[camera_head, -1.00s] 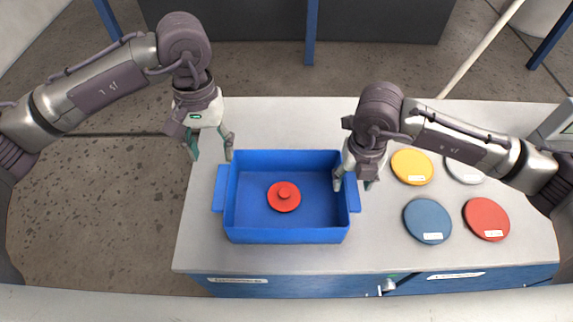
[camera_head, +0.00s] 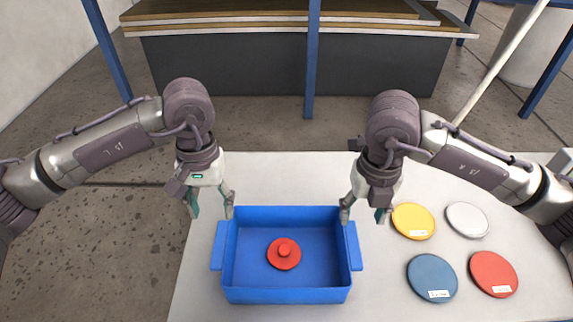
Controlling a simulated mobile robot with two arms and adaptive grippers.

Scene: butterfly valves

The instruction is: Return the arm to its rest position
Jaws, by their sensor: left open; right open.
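My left gripper (camera_head: 210,211) is open and empty, above the table's left side near the back left corner of a blue bin. My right gripper (camera_head: 364,215) is open and empty, above the back right corner of the bin. The blue bin (camera_head: 287,296) has a handle on each side. A red disc with a raised knob (camera_head: 284,253) lies inside it on the bin floor. Both grippers point downward and hold nothing.
The light table (camera_head: 195,295) carries a yellow disc (camera_head: 413,221), a white disc (camera_head: 467,219), a blue disc (camera_head: 432,277) and a red disc (camera_head: 493,273) right of the bin. A dark bench (camera_head: 220,66) and blue posts stand behind. Open floor lies left.

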